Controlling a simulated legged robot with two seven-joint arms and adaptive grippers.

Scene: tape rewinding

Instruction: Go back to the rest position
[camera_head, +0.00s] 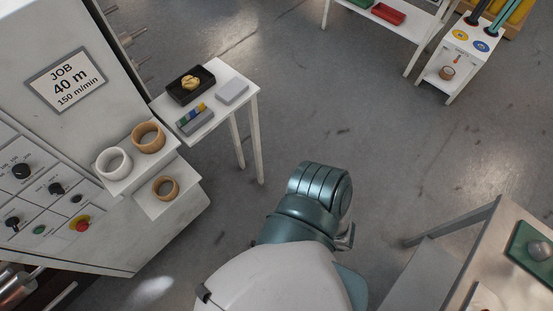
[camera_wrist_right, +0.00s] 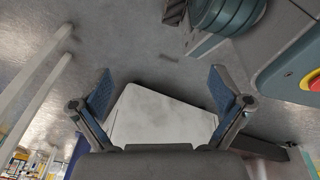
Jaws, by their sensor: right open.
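My right gripper (camera_wrist_right: 160,74) shows in the right wrist view with its two blue-padded fingers spread wide apart. It is open and nothing is held between the fingers. A pale flat surface (camera_wrist_right: 160,118) shows behind and between them; I cannot tell how far off it is. In the head view one of my arms, white and teal, reaches up from the bottom middle over the floor. Only a small metal part shows beside its teal end, and no fingertips can be made out. My left gripper is not clearly in either view.
At left stands a machine with a job sign (camera_head: 68,82), knobs and tape rolls (camera_head: 148,137) on its shelves. A small white table (camera_head: 236,73) adjoins it. Another table (camera_head: 510,271) stands at lower right, a white stand (camera_head: 459,49) at upper right. The floor between is clear.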

